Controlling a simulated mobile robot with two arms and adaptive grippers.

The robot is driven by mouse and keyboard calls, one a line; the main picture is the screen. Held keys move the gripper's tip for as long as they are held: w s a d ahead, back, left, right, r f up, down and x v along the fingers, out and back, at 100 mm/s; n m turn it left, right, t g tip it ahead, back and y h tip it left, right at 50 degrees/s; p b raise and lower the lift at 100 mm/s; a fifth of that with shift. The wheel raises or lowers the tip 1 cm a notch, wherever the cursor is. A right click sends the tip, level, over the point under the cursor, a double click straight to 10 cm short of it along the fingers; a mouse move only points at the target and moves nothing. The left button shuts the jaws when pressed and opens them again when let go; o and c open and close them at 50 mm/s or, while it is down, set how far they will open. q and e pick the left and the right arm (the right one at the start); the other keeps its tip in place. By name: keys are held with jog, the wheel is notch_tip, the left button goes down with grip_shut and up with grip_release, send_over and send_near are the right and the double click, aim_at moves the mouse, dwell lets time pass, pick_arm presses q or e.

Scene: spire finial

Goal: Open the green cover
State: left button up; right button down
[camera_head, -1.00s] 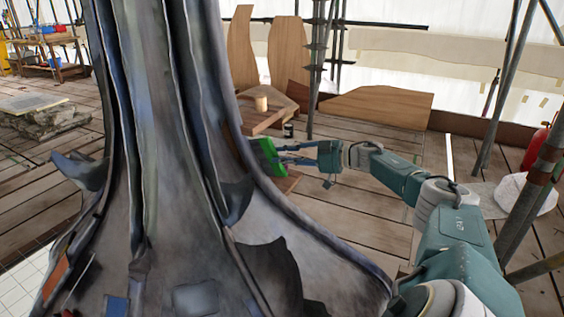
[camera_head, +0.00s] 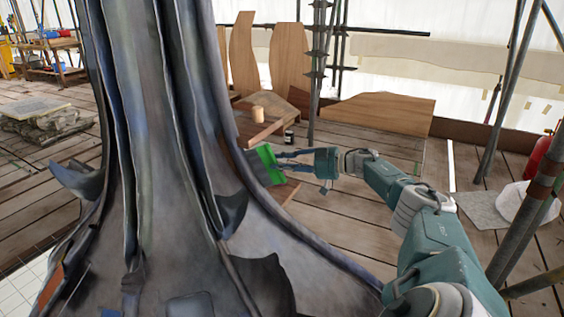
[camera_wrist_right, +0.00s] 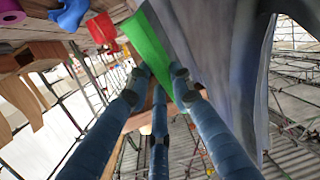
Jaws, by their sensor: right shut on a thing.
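The green cover (camera_head: 268,164) is a bright green flap at the right side of the large dark, fluted spire (camera_head: 165,150). In the right wrist view the green cover (camera_wrist_right: 150,45) stands along the edge of the grey spire surface. My right gripper (camera_head: 276,160) reaches it from the right and is shut on the cover. In the right wrist view its blue fingers (camera_wrist_right: 165,85) meet at the cover's lower end. What lies behind the cover is hidden. My left gripper is not in view.
Wooden boards (camera_head: 378,112) lean behind the arm. A small wooden block (camera_head: 257,114) and a dark jar (camera_head: 288,137) stand near the cover. Scaffold poles (camera_head: 505,90) rise at the right, beside a red object (camera_head: 540,153) and a white bag (camera_head: 525,201).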

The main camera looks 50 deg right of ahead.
jog(key=shift+w+d+r+t, duration=0.15)
jog(key=shift+d+r+t, duration=0.15)
jog(key=shift+d+r, duration=0.25)
jog(key=c, duration=1.9)
grip_release()
jog(key=o, duration=0.4)
jog(key=shift+w+f, duration=0.1)
jog(key=shift+w, duration=0.1)
jog(key=shift+a+f, duration=0.15)
jog(key=shift+f, duration=0.1)
jog(key=shift+f, duration=0.1)
jog(key=shift+s, duration=0.15)
